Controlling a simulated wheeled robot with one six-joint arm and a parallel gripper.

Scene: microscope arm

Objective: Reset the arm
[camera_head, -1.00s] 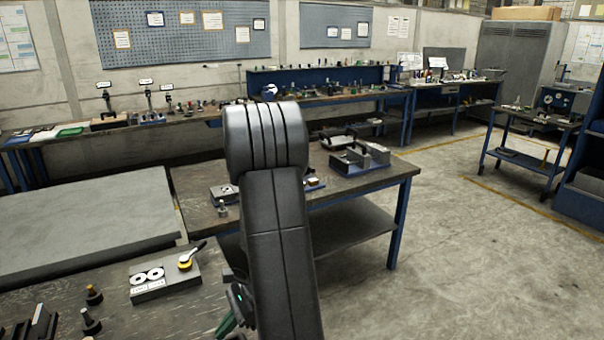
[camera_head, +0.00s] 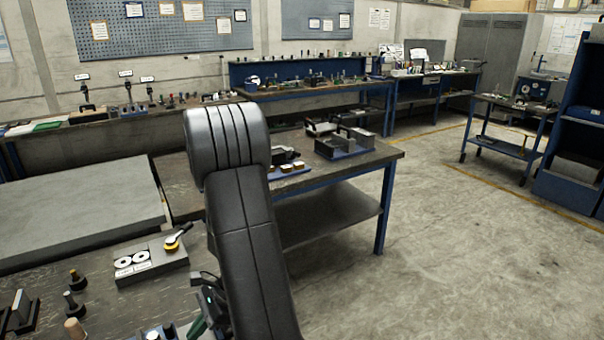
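A dark grey arm, which I take to be my own, stands in the middle of the head view, its rounded joint at the top and its long link running off the bottom edge. A small dark part with a cyan light and a green piece shows beside the link at the lower edge. It may belong to my gripper, but its fingers cannot be made out. No microscope or separate arm can be clearly picked out.
A near bench holds a grey block with two white rings (camera_head: 150,262), a yellow-and-black knob tool (camera_head: 176,238) and dark pegs (camera_head: 76,282). A blue-legged table (camera_head: 345,174) carries a grey fixture (camera_head: 344,143). The floor (camera_head: 460,270) at right is clear.

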